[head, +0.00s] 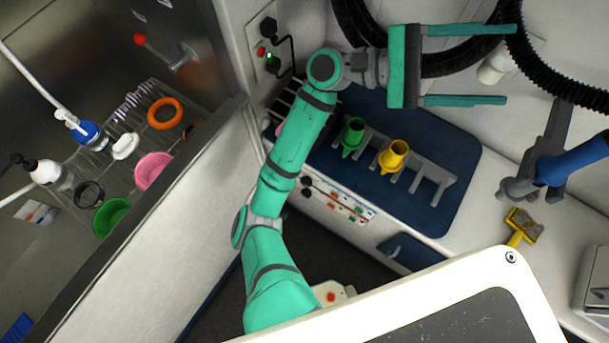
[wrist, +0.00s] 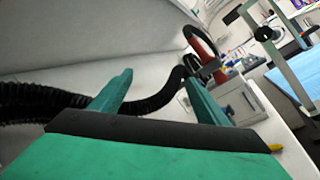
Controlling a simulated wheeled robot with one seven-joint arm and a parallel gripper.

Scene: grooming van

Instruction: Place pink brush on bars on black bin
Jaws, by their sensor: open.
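The black bin with bars (head: 287,106) stands at the left end of the blue mat, partly hidden behind my arm. A small pink patch (head: 279,130) shows at the bin's lower left edge, beside my arm. It may be the pink brush, but most of it is hidden and I cannot tell how it rests. My gripper (head: 510,64) is open and empty, raised at the upper right, far from the bin and pointing right. In the wrist view its two fingers (wrist: 157,80) are spread with nothing between them.
A rack with green (head: 353,133) and yellow (head: 393,156) nozzles stands on the blue mat (head: 455,150). Black hoses (head: 545,65) hang near my gripper. A yellow brush (head: 521,226) lies at the right. The tub's wire shelf at left holds an orange ring (head: 165,113) and a pink round item (head: 153,171).

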